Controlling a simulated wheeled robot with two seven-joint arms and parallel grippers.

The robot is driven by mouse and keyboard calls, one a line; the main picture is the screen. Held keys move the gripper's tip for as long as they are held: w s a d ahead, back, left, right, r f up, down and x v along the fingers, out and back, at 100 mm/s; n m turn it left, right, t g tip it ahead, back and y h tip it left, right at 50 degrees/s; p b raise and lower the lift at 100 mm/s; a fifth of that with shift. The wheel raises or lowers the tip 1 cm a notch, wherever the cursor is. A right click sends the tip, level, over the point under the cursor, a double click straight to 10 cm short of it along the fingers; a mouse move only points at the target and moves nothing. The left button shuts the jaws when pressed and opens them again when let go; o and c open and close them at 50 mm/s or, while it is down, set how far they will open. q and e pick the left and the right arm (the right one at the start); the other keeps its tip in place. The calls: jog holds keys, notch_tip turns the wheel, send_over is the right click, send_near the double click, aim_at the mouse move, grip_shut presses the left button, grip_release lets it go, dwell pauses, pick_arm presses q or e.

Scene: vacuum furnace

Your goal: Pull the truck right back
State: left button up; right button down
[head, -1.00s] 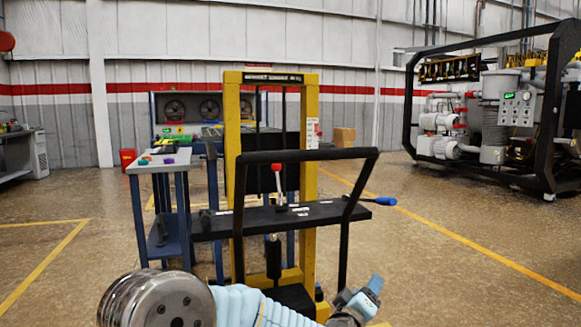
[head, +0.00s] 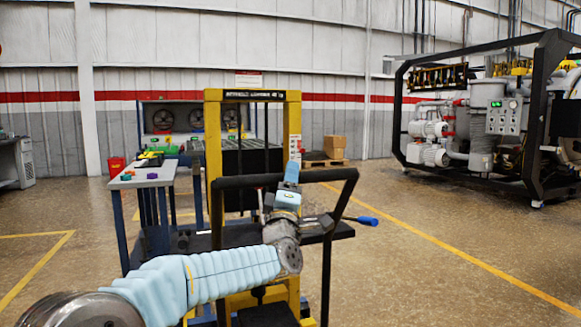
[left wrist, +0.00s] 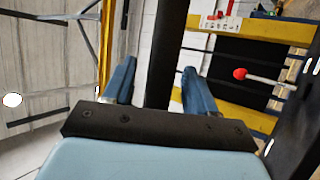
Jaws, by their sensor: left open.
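The truck (head: 293,125) is a yellow-framed lift truck with a black looped push handle (head: 235,182) on its near side. My left gripper (head: 291,171) is raised at the handle's top bar, right of its middle. In the left wrist view the left gripper (left wrist: 158,78) is open, with its two blue fingers on either side of a black bar (left wrist: 165,45), which looks like the handle. I cannot tell whether the fingers touch it. A red-knobbed lever (left wrist: 240,73) on the truck shows to the right. My right gripper is not in view.
A blue-legged side table (head: 130,182) with small coloured items stands left of the truck. A blue-gripped lever (head: 366,220) sticks out to the truck's right. A black-framed machine (head: 541,110) stands at the right. Open floor (head: 430,270) lies at the right front.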

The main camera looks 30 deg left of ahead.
pick_arm(q)
jog(key=shift+x, duration=1.25)
jog(key=shift+f, duration=0.1)
grip_shut()
